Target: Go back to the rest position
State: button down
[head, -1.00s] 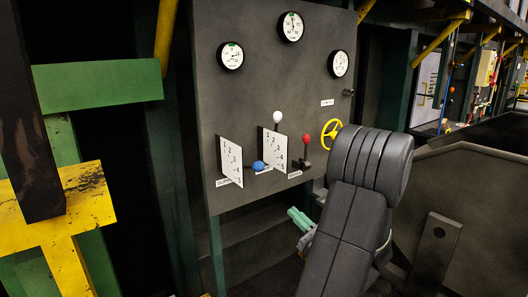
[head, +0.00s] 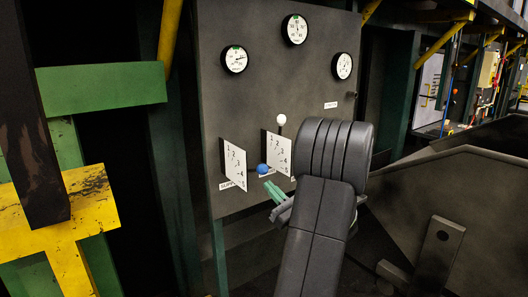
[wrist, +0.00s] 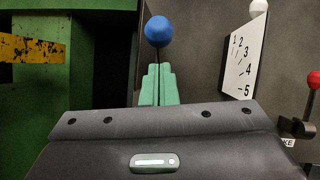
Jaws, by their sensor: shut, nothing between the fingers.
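My gripper (head: 274,192) is in front of the lower part of the grey control panel (head: 230,105), its green fingers together and empty. In the wrist view the shut fingers (wrist: 157,84) point toward the blue lever knob (wrist: 158,31), which lies just beyond their tips in the picture. I cannot tell whether they touch it. In the head view the blue knob (head: 262,169) sits just above the fingertips, between two white numbered plates. My dark arm covers the panel's lower right part, including the red knob and yellow handwheel in that view.
A white knob (head: 281,119) stands above the right numbered plate (head: 277,151). The red knob (wrist: 314,80) shows at the right in the wrist view. Three round gauges (head: 295,29) line the panel top. A yellow beam (head: 75,215) and green posts stand at left.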

jog(key=s+d+f+b, duration=0.2)
jog(key=s+d+f, duration=0.45)
jog(key=f, duration=0.25)
notch_tip(320, 180, up, 7)
jog(key=a+g+h+p, duration=0.1)
jog(key=g+h+p, duration=0.1)
jog(key=p, duration=0.5)
jog(key=shift+s+a+m+h+p, duration=0.2)
jog(key=shift+a+m+h+p, duration=0.1)
jog(key=shift+h+p, duration=0.1)
jog(key=shift+g, duration=0.3)
